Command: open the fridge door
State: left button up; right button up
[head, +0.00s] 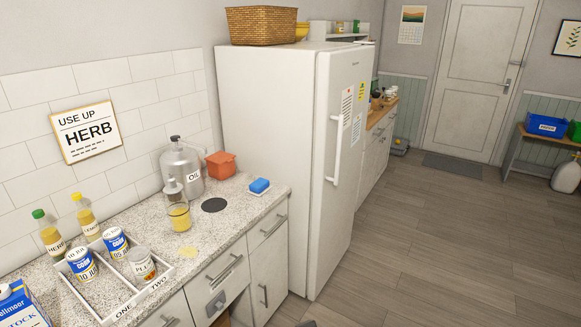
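The white fridge (265,130) stands at the end of the counter, against the left wall. Its door (330,215) faces right and looks shut. A long white vertical handle (335,150) is on the door. Papers and a yellow note are stuck on the door's far part. Neither of my grippers shows in the head view.
A speckled counter (240,205) with bottles, cans, a metal oil container (182,165) and a sponge (260,186) runs up to the fridge. A wicker basket (261,27) sits on top of the fridge. The wooden floor (440,235) in front of the door is clear.

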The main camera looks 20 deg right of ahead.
aim_at(343, 81)
jog(key=z, duration=1.2)
